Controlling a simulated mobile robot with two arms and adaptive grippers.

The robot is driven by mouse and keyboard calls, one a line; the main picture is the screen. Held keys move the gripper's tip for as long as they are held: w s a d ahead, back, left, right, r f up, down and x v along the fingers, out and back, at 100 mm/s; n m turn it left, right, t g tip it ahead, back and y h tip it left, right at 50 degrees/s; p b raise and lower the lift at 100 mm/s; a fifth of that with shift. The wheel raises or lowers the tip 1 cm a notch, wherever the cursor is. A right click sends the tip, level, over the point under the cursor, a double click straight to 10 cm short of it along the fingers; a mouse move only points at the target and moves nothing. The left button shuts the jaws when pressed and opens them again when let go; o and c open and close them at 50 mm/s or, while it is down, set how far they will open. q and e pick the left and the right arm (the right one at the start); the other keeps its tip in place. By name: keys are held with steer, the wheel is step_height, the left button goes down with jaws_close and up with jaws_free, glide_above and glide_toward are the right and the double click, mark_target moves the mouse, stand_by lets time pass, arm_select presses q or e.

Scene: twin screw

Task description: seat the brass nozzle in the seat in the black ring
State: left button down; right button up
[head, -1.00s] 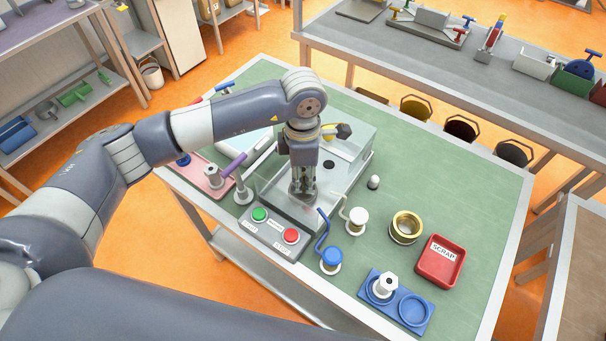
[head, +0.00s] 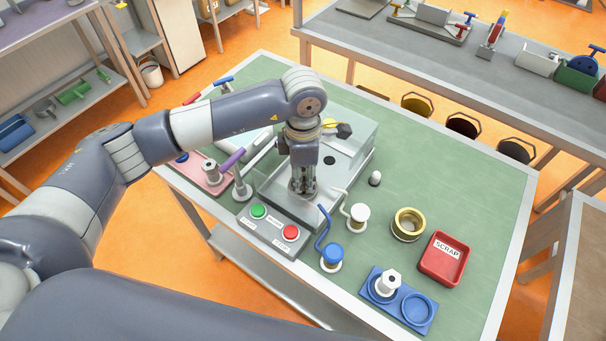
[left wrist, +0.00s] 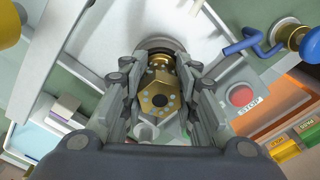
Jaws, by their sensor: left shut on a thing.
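My left gripper (head: 303,188) points down over the grey machine top on the green bench. In the left wrist view its fingers (left wrist: 160,78) are shut on the brass nozzle (left wrist: 158,101), a hex-shaped brass piece with a dark centre and small holes around it. The dark ring (left wrist: 160,43) shows just past the nozzle, between the fingertips and the pale machine surface. The fingers hide the seat, and I cannot tell whether the nozzle touches it. In the head view the gripper hides the nozzle and ring. My right gripper is not in view.
A button box with green (head: 258,212) and red (head: 291,232) buttons stands in front of the machine. To the right are a white-knobbed handle (head: 358,213), a blue-knobbed handle (head: 331,254), a brass ring (head: 408,224), a red scrap tray (head: 425,272) and a blue holder (head: 430,330).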

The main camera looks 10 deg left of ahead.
arm_select(q)
steer(key=shift+b, duration=0.35)
stand_by(0.5)
steer(key=c, duration=1.2)
jaws_free()
steer(key=shift+o, duration=0.2)
steer(key=o, duration=0.6)
steer(key=shift+r, duration=0.1)
